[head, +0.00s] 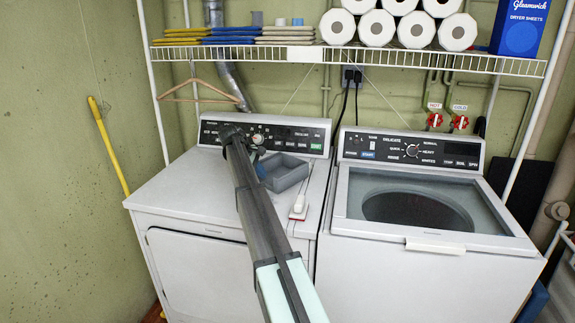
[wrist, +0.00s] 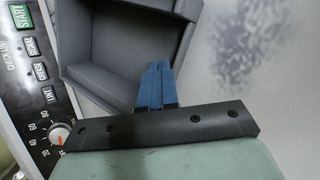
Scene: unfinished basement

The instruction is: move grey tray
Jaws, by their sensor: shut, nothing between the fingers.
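The grey tray (head: 284,173) is a small open box on top of the left machine, just in front of its control panel. In the wrist view the tray (wrist: 110,48) fills the upper middle, its hollow inside showing. My gripper (head: 260,170) reaches over the left machine to the tray's left side. In the wrist view my gripper's blue fingers (wrist: 157,85) are together with nothing between them. They overlap the tray's near wall in the picture; I cannot tell whether they touch it.
The control panel (head: 270,137) stands close behind. A wire shelf (head: 350,57) with towels and paper rolls hangs above. The right machine (head: 420,200) has a glass lid. The left machine's top (head: 185,185) is clear at left.

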